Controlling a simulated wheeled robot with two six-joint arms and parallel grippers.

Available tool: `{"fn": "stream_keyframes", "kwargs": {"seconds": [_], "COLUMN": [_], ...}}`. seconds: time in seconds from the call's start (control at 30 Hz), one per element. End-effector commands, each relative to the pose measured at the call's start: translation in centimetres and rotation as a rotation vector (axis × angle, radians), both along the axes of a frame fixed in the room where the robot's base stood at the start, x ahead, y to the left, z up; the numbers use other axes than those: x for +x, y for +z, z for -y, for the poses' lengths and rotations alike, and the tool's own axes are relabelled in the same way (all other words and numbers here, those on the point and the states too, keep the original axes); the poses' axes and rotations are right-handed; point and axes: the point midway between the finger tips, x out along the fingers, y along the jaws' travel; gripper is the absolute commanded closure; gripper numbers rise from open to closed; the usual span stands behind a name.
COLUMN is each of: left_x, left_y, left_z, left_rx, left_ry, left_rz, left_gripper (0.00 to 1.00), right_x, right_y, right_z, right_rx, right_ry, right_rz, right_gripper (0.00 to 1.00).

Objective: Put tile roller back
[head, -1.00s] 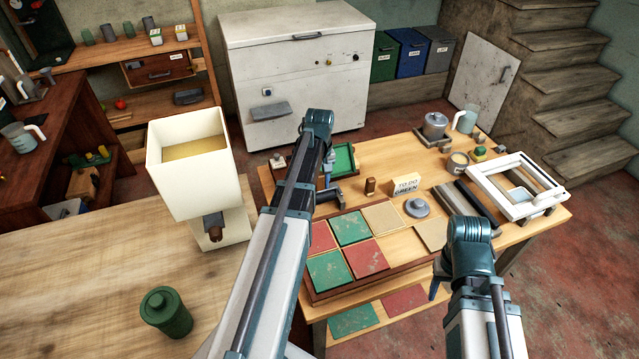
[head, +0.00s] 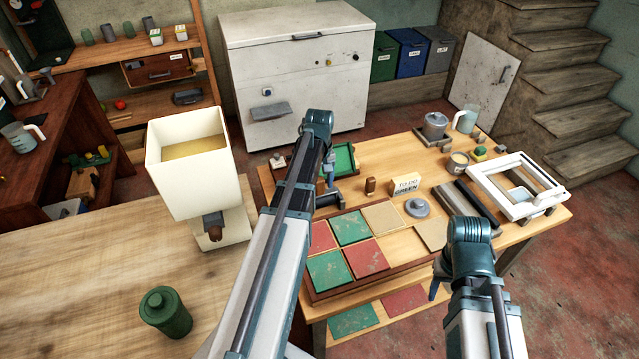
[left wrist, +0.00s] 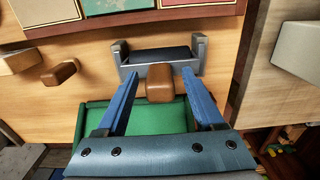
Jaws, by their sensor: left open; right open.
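The tile roller shows in the left wrist view as a brown wooden handle (left wrist: 160,84) pointing toward me, with a dark roller (left wrist: 158,54) beyond it at a grey cradle (left wrist: 195,54). My left gripper (left wrist: 160,74) is open, with one blue finger on each side of the handle. I see gaps between fingers and handle. In the head view my left gripper (head: 328,183) is low over the workbench, beside the green tray (head: 345,159); its arm hides most of the roller area. My right gripper (head: 434,291) is open at the bench's front edge, mostly hidden by its own arm.
The tile board (head: 345,280) with red, green and tan tiles lies close in front. A white frame (head: 500,205) is farther right.

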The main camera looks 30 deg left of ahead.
Motion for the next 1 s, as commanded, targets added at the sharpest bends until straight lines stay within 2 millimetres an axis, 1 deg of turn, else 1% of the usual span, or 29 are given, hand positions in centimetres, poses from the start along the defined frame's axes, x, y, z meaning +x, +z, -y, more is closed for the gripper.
{"fn": "stream_keyframes", "kwargs": {"seconds": [0.03, 0.17, 0.27, 0.8, 0.9, 1.0], "left_x": [0.0, 0.0, 0.0, 0.0, 0.0, 0.0], "left_y": [0.6, 1.9, 3.3, 11.5, 12.4, 12.8], "left_z": [0.0, 0.0, 0.0, 0.0, 0.0, 0.0], "left_rx": [0.000, 0.000, 0.000, 0.000, 0.000, 0.000], "left_ry": [0.000, 0.000, 0.000, 0.000, 0.000, 0.000], "left_rz": [0.000, 0.000, 0.000, 0.000, 0.000, 0.000], "left_gripper": [0.30, 0.30, 0.30, 0.30, 0.30, 0.30], "right_x": [0.0, 0.0, 0.0, 0.0, 0.0, 0.0], "right_y": [0.6, 2.0, 3.3, 11.5, 12.4, 12.9], "right_z": [0.0, 0.0, 0.0, 0.0, 0.0, 0.0], "right_rx": [0.000, 0.000, 0.000, 0.000, 0.000, 0.000], "right_ry": [0.000, 0.000, 0.000, 0.001, 0.001, 0.001], "right_rz": [0.000, 0.000, 0.000, 0.000, 0.000, 0.000], "right_gripper": [0.50, 0.50, 0.50, 0.50, 0.50, 0.50]}}
